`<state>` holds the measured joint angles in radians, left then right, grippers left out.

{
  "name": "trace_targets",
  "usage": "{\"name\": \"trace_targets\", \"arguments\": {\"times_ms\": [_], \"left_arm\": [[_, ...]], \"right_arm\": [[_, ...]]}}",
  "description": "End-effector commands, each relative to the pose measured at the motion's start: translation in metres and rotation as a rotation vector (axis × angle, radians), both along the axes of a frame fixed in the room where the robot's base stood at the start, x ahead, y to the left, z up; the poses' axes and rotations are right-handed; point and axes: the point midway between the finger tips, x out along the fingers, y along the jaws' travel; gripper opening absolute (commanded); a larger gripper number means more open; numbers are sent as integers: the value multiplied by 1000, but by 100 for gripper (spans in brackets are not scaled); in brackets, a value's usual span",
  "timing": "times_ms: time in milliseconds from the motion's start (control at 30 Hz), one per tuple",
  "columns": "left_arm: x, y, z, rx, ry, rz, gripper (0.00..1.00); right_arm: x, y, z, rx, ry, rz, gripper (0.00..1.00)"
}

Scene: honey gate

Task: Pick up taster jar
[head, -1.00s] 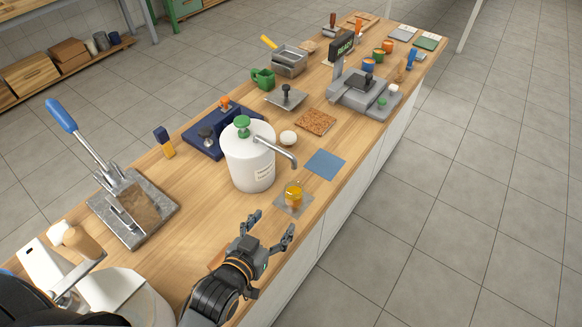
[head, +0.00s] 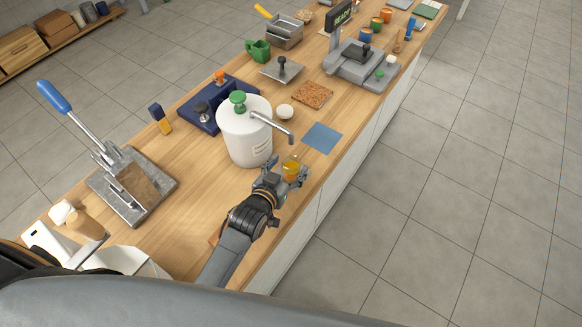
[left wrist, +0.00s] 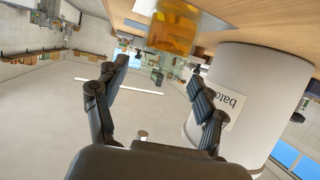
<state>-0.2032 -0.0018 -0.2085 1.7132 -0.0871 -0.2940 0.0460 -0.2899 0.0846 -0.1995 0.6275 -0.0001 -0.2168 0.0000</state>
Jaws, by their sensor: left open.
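I cannot tell whether a finger touches the jar. My right gripper is not in view.
The white dispenser (head: 240,138) stands close to the left of the jar, its metal spout (head: 276,124) reaching over that side. A blue mat (head: 323,137) lies beyond the jar. A lever press (head: 130,187) stands at left. The bench's right edge is close.

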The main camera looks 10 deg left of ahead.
Motion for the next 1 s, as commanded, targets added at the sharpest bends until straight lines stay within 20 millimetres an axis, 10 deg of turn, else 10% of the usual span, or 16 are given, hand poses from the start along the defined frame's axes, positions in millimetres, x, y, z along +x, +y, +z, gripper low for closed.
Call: {"name": "trace_targets", "arguments": {"times_ms": [433, 733, 1000], "left_arm": [[21, -4, -8, 0, 0, -1, 70], [21, -4, -8, 0, 1, -1, 11], [20, -4, -9, 0, 4, -1, 9]], "right_arm": [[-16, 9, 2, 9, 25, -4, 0], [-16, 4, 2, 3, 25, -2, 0], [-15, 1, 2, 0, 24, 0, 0]]}}
